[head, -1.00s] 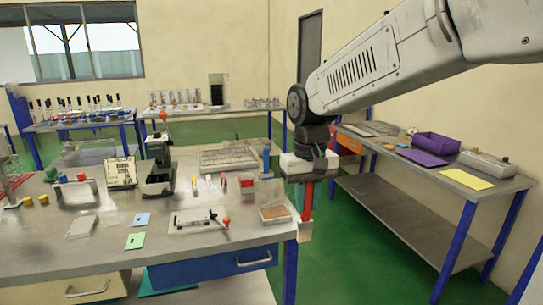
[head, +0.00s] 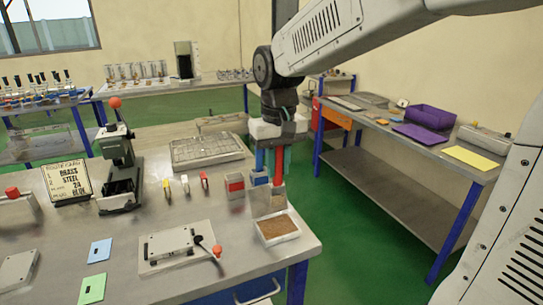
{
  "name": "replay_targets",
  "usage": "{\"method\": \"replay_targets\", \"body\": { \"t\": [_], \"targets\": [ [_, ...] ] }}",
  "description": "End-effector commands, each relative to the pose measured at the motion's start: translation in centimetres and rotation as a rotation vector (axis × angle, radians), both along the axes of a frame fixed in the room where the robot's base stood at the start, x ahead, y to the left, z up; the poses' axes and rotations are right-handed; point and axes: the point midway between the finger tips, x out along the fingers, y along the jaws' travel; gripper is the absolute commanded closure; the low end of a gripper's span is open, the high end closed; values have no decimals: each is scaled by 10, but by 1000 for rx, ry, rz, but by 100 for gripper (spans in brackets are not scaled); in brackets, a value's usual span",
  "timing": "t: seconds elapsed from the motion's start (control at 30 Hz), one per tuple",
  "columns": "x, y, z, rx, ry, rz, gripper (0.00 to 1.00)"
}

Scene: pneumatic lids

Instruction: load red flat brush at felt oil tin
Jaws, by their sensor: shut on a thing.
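My gripper (head: 276,146) is at the right end of the near bench, pointing down and shut on the red flat brush (head: 278,166). The brush hangs roughly upright, with its pale head low behind the felt oil tin (head: 298,234). The tin is a shallow pale tray with brown felt, near the bench's right corner. A clear upright panel, perhaps its raised lid, stands at its back edge. The brush head overlaps this panel in the view; I cannot tell whether they touch. The head appears apart from the felt.
A clamp plate with a red-knobbed lever (head: 174,245) lies left of the tin. A hand press (head: 119,165) stands farther left. The green floor right of the bench is clear.

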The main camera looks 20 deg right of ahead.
Motion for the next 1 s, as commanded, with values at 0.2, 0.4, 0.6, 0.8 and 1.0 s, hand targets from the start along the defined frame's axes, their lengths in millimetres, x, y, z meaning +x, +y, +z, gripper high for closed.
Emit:
{"method": "replay_targets", "body": {
  "t": [0.2,0.4,0.6,0.8,1.0],
  "targets": [
    [-1,0,-18,0,3,0,100],
    [-1,0,-40,0,3,0,100],
    [0,0,-53,0,1,0,100],
    [0,0,-58,0,0,0,100],
    [0,0,-58,0,0,0,100]
  ]
}}
